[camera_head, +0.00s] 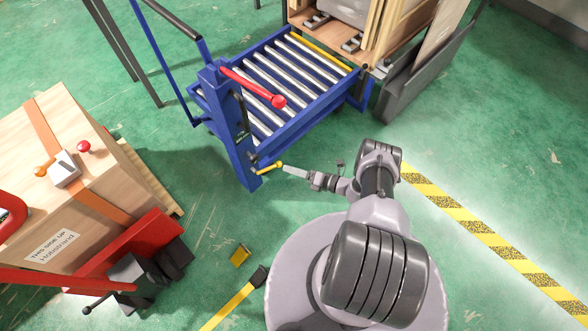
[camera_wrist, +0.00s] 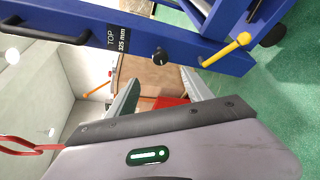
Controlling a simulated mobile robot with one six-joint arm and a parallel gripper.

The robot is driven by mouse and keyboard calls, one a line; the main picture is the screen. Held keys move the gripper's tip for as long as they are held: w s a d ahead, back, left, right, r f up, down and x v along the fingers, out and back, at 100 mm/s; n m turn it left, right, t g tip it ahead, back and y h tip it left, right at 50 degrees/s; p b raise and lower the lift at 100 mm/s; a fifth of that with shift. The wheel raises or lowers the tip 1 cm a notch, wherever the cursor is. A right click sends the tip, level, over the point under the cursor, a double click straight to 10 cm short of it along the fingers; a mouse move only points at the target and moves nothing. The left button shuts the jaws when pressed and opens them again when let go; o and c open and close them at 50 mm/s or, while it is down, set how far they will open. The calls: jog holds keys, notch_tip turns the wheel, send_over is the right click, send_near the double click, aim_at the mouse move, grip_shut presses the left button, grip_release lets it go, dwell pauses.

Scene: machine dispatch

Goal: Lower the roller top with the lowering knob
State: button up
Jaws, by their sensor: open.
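The blue lift frame carries the roller top (camera_head: 278,75), a bed of silver rollers. Its post (camera_head: 231,130) has a small black knob with a white mark, seen in the wrist view (camera_wrist: 159,55), and a yellow lever (camera_head: 268,168), also in the wrist view (camera_wrist: 227,50). I cannot tell from any label which one is the lowering knob. A plate on the post reads "TOP 125 mm" (camera_wrist: 117,38). My gripper (camera_head: 285,170) is beside the post near the yellow lever. In the wrist view its fingers (camera_wrist: 160,77) are apart and empty, with the black knob just beyond and between them.
A red-knobbed lever (camera_head: 253,87) sticks out above the post. A strapped wooden crate (camera_head: 50,190) with red equipment (camera_head: 125,255) stands at left. A loaded pallet (camera_head: 350,30) stands behind the rollers. Green floor (camera_head: 480,130) is clear at right, crossed by a yellow-black strip (camera_head: 490,240).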

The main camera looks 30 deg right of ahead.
jog(key=n+h+p, duration=0.3)
jog(key=n+h, duration=0.3)
jog(key=n, duration=0.3)
send_near(256, 160)
jog(key=shift+t, duration=0.3)
jog(key=b+x, duration=0.2)
jog(key=x, duration=0.1)
jog(key=b+x, duration=0.5)
jog(key=x, duration=0.1)
jog(key=shift+s+f+b, duration=0.15)
jog(key=shift+f+b, duration=0.25)
jog(key=shift+w+a, duration=0.1)
jog(key=shift+w, duration=0.25)
jog(key=shift+m, duration=0.3)
grip_shut()
